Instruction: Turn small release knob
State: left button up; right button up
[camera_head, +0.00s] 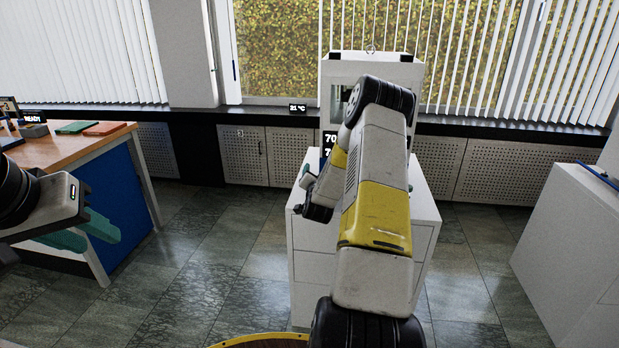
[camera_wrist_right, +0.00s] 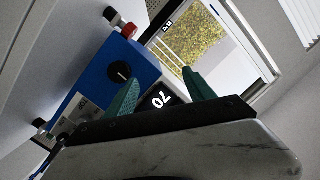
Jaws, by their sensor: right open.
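In the right wrist view a blue press unit (camera_wrist_right: 82,84) shows a black round dial (camera_wrist_right: 121,73) on its face. A red-capped knob (camera_wrist_right: 128,30) and a small pale-ended black knob (camera_wrist_right: 112,15) stick out at its upper edge. Another small dark knob (camera_wrist_right: 40,123) is at its lower left. I cannot tell which is the release knob. My right gripper (camera_wrist_right: 161,90) is open and empty, its green fingers in front of the unit, near a display reading 70. My left gripper (camera_head: 84,234) is open and empty by the workbench.
The white press (camera_head: 372,68) stands on a white cabinet (camera_head: 306,240) before the window. A wooden workbench (camera_head: 60,148) with green and red pads is at left. A white cabinet (camera_head: 575,240) stands at right.

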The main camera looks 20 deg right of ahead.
jog(key=s+d+f+m+h, duration=0.3)
jog(key=d+f, duration=0.1)
jog(key=f, duration=0.2)
jog(key=x, duration=0.8)
jog(key=shift+s+f, duration=0.1)
grip_shut()
